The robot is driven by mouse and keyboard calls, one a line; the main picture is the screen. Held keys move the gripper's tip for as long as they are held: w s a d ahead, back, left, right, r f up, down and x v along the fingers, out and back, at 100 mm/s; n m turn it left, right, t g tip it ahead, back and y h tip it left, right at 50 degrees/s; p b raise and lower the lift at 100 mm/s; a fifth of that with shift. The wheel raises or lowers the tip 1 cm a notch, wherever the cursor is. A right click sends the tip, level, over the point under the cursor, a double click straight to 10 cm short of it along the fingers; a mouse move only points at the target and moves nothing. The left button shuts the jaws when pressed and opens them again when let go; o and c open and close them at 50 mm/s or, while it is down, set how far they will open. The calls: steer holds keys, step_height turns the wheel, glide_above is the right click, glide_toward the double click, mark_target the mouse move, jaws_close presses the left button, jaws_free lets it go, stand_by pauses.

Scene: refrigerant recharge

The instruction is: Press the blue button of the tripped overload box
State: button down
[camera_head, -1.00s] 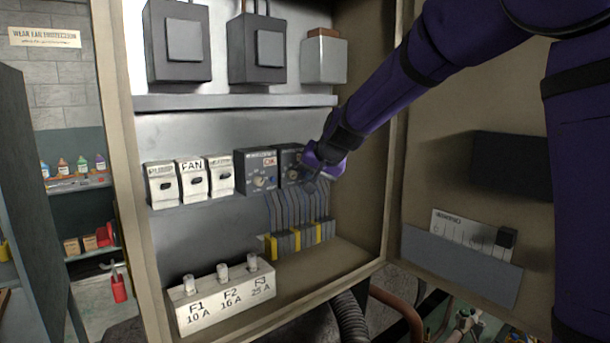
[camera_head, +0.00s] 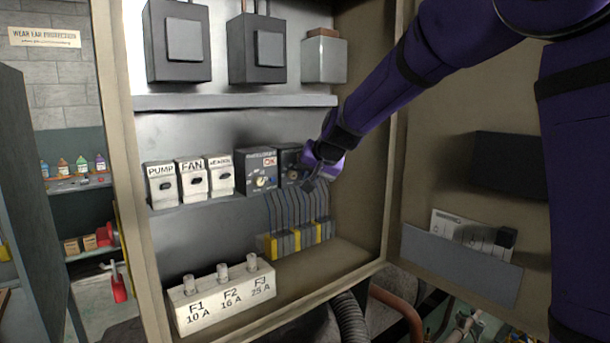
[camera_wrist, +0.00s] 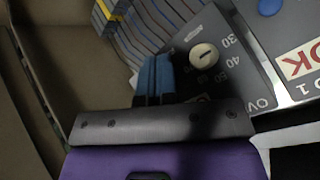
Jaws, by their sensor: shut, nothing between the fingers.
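Two dark overload boxes stand side by side in the cabinet. The left overload box (camera_head: 257,171) has a pale dial and an OK label; in the wrist view its blue button (camera_wrist: 270,6) shows at the top right. The right overload box (camera_head: 290,164) is partly covered by my gripper (camera_head: 309,185). In the wrist view this box (camera_wrist: 228,70) shows a cream dial and scale numbers; its blue button and any trip flag cannot be made out. My gripper (camera_wrist: 154,76) is shut and empty, its blue-padded fingertips beside that box's face; contact cannot be told.
Wired terminal blocks (camera_head: 295,238), some yellow, lie just below the boxes. Breakers (camera_head: 192,181) labelled PUMP and FAN stand left, with a fuse block (camera_head: 222,297) below. A shelf rail (camera_head: 235,101) runs above. The cabinet's right wall (camera_head: 367,170) is close to my arm.

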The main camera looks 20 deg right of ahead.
steer(key=shift+s, duration=0.1)
steer(key=shift+s+d, duration=0.25)
steer(key=shift+s, duration=0.3)
steer(key=shift+s+d, duration=0.3)
steer(key=shift+s, duration=0.5)
steer(key=shift+s+d, duration=0.35)
steer(key=shift+s, duration=0.4)
steer(key=shift+s+d, duration=0.3)
steer(key=shift+s, duration=0.5)
steer(key=shift+s, duration=0.1)
